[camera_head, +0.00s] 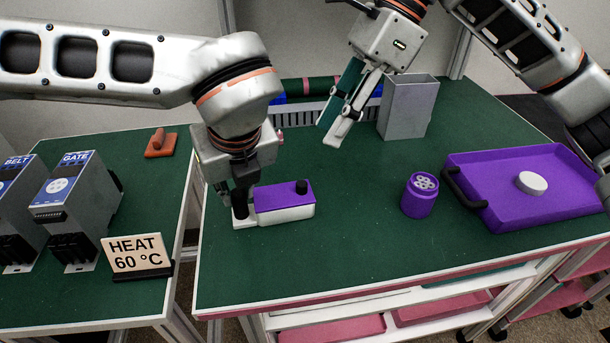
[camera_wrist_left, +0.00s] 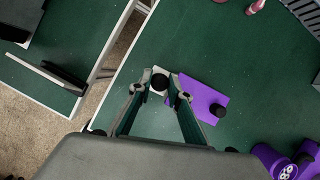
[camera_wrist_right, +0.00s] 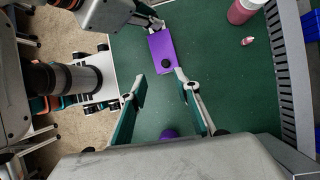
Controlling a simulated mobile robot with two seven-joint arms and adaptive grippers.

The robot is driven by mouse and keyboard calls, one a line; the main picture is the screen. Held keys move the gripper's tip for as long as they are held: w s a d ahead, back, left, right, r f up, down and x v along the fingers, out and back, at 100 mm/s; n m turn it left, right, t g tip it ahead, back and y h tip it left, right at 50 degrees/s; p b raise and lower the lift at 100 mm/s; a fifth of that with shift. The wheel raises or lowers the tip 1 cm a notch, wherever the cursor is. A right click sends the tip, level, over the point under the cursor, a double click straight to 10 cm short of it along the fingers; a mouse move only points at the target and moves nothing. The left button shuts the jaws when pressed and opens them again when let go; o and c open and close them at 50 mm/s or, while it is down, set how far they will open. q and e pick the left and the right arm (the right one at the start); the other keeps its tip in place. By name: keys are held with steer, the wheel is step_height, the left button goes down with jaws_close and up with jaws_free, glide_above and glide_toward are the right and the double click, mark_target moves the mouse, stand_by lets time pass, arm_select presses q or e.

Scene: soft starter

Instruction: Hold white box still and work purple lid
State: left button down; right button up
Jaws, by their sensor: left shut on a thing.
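The white box (camera_head: 285,217) sits on the green table, with the purple lid (camera_head: 280,196) on top and a black knob (camera_head: 302,187) at the lid's right end. My left gripper (camera_head: 240,212) is shut on the box's left end, pointing down. In the left wrist view, a round black part (camera_wrist_left: 160,82) shows between the fingertips, beside the lid (camera_wrist_left: 204,98). My right gripper (camera_head: 329,135) is open and empty, raised above the table to the right of and behind the box. In the right wrist view, the lid (camera_wrist_right: 163,48) lies ahead of its fingers.
A purple jar (camera_head: 420,195) and a purple tray (camera_head: 500,163) holding a white disc (camera_head: 531,182) stand to the right. A grey bin (camera_head: 408,108) stands behind. A "HEAT 60 °C" sign (camera_head: 137,255) stands on the left table. The table in front of the box is clear.

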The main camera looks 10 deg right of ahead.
mark_target(303, 183)
steer(key=shift+n+h, duration=0.5)
steer(key=shift+n, duration=0.1)
steer(key=x, duration=1.2)
steer(key=shift+w+f, duration=0.15)
steer(key=shift+w, duration=0.3)
steer(key=shift+d, duration=0.1)
jaws_close()
